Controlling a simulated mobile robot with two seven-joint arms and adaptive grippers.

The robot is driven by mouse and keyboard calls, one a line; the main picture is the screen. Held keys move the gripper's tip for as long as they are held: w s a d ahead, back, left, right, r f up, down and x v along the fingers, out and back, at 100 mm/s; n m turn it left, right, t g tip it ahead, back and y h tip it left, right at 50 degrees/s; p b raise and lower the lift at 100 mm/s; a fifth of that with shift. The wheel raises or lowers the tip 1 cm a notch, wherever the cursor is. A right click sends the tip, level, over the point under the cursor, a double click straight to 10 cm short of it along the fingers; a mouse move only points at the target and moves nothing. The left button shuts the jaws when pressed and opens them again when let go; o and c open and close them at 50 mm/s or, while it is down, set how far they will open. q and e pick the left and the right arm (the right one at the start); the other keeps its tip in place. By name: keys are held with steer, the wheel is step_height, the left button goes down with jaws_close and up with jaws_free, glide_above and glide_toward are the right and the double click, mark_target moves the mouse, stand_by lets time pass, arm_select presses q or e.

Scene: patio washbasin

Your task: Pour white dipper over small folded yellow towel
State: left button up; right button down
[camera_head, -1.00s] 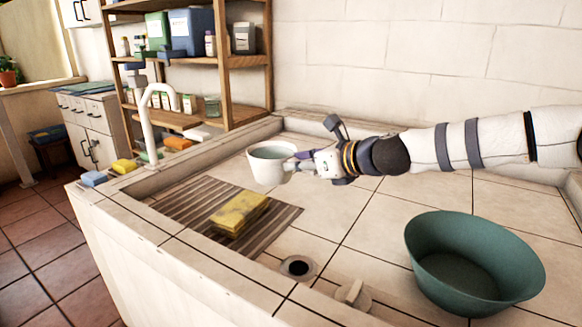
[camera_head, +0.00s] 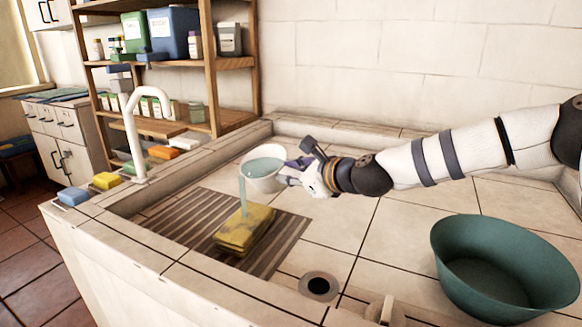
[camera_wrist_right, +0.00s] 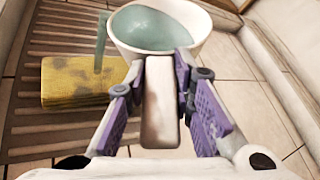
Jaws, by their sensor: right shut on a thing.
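The white dipper (camera_head: 262,178) is tilted to the left above the slatted board, and a thin stream of water (camera_head: 243,195) falls from its rim onto the small folded yellow towel (camera_head: 244,230). The towel lies on the slats and has darker patches. My right gripper (camera_head: 296,172) is shut on the dipper's handle. In the right wrist view the handle (camera_wrist_right: 160,105) sits between the purple finger pads, the dipper bowl (camera_wrist_right: 160,28) holds water, and the towel (camera_wrist_right: 78,82) is at left. My left gripper is not in view.
The slatted board (camera_head: 170,225) lies in the tiled basin. A drain hole (camera_head: 318,286) is in front of it. A green tub (camera_head: 500,265) stands at right. A white faucet (camera_head: 133,125) rises at the left rim, with coloured sponges (camera_head: 107,180) nearby. Shelves stand behind.

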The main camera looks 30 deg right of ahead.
mark_target(275, 173)
steer(key=shift+s+a+r+n+t+h, duration=0.15)
steer(key=shift+a+r+n+t, duration=0.1)
steer(key=shift+r+n, duration=0.25)
steer(key=shift+a+r+n+t+h, duration=0.15)
steer(key=shift+a+r+n+t, duration=0.1)
steer(key=shift+r+n, duration=0.25)
steer(key=n, duration=0.1)
steer(key=a+f+n+t+h, duration=0.1)
steer(key=n, duration=0.1)
steer(key=a+n, duration=0.1)
steer(key=shift+s+f+t+h, duration=0.3)
steer(key=shift+s+f+t, duration=0.05)
steer(key=shift+f+t, duration=0.05)
steer(key=n, duration=0.1)
steer(key=a+f+n+t, duration=0.1)
steer(key=shift+s+f+n+h, duration=0.15)
steer(key=shift+s+n+h, duration=0.15)
steer(key=shift+n, duration=0.1)
arm_select(q)
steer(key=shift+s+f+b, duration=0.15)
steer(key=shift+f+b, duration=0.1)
steer(key=shift+b, duration=0.2)
arm_select(e)
steer(key=n, duration=0.1)
steer(key=a+n+t, duration=0.1)
steer(key=a+n, duration=0.1)
steer(key=n, duration=0.1)
steer(key=shift+s+f+t, duration=0.35)
steer(key=shift+t, duration=0.05)
